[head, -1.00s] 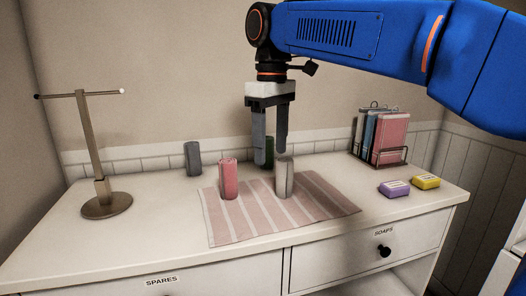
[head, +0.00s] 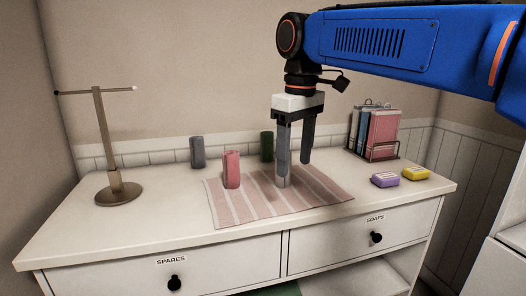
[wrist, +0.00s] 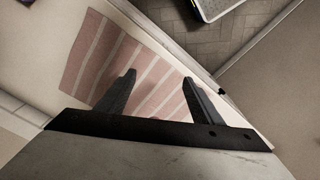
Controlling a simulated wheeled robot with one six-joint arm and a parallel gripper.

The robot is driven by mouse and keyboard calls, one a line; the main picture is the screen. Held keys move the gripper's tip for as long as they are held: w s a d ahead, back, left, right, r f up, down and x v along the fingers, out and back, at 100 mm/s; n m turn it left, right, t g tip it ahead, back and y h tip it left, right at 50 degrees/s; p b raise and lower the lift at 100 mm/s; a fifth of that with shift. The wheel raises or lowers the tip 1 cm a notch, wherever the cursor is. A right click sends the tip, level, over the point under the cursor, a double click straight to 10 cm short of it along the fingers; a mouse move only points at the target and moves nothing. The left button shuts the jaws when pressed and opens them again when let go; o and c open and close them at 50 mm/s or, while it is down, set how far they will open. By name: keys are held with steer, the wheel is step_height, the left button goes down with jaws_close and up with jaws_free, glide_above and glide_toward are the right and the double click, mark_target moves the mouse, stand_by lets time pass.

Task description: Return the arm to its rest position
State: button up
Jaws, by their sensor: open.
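My gripper (head: 294,170) hangs fingers-down above the right part of the pink-striped cloth (head: 240,208), open, with nothing seen between its fingers. A pink cylinder (head: 231,170) stands upright on the cloth to the left. In the wrist view my gripper's fingers (wrist: 159,78) are spread over the striped cloth (wrist: 90,55).
A dark grey cylinder (head: 197,152) and a green one (head: 267,146) stand behind the cloth. A T-shaped stand (head: 119,194) is at left. The dresser's front left is clear.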

steer(key=s+d+f+m+t, duration=0.2)
steer(key=s+d+f+m, duration=0.2)
steer(key=s+d+f, duration=0.5)
steer(key=s+d+f+m+t, duration=0.2)
steer(key=s+d+f+m, duration=0.3)
steer(key=s+d+f, duration=0.5)
step_height(320, 180, down, 7)
steer(key=d, duration=0.2)
steer(key=shift+d+r, duration=0.2)
steer(key=shift+d, duration=0.15)
